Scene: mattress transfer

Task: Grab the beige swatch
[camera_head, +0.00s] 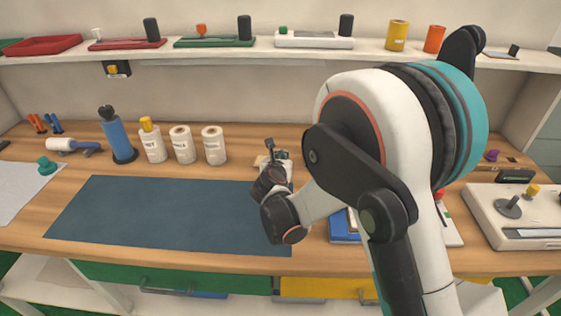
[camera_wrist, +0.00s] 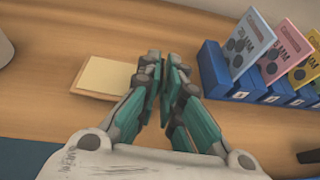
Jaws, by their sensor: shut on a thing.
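A blue rack (camera_wrist: 215,75) of upright cards, blue, pink and yellow, stands close to the right of my gripper. In the head view a dark blue mat (camera_head: 150,212) lies clear at left. White bottles (camera_head: 183,145) stand behind it. A shelf (camera_head: 200,52) runs above.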

